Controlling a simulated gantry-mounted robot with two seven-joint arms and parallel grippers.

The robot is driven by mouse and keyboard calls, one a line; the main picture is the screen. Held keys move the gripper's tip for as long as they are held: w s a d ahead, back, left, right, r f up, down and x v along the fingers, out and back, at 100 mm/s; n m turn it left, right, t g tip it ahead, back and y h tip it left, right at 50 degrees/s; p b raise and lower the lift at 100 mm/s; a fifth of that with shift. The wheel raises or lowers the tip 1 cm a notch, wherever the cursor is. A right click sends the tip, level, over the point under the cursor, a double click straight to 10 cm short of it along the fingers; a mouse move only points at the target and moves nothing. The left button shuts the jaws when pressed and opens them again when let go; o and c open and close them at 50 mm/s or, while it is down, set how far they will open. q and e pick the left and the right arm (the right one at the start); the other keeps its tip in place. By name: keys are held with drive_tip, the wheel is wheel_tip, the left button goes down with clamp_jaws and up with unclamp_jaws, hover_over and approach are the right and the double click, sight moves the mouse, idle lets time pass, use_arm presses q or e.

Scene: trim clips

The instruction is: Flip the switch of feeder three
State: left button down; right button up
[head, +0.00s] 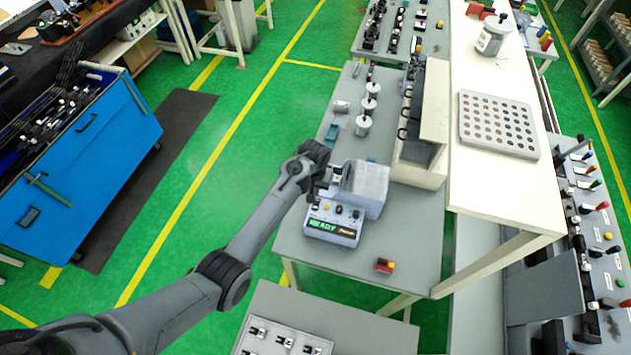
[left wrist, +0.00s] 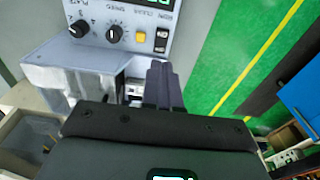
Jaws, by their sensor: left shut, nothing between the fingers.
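A grey feeder unit (head: 362,188) stands on the near grey table, with a front panel (head: 333,222) that has a lit green display. In the left wrist view the panel shows two black dials (left wrist: 113,34), a yellow button (left wrist: 140,37) and a small black-and-white rocker switch (left wrist: 162,40). I cannot read a feeder number for certain. My left gripper (head: 324,188) is at the unit's left side, behind the panel. In the left wrist view its dark fingers (left wrist: 160,84) are together and empty, just below the rocker switch, and I cannot tell whether they touch anything. My right gripper is not in view.
Several white spools (head: 363,125) stand behind the unit. A pale raised shelf (head: 490,190) with a holed tray (head: 499,125) borders the right.

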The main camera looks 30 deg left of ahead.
use_arm(q)
drive_tip(key=shift+s+r, duration=0.15)
drive_tip(key=shift+r, duration=1.7)
drive_tip(key=shift+d, duration=0.1)
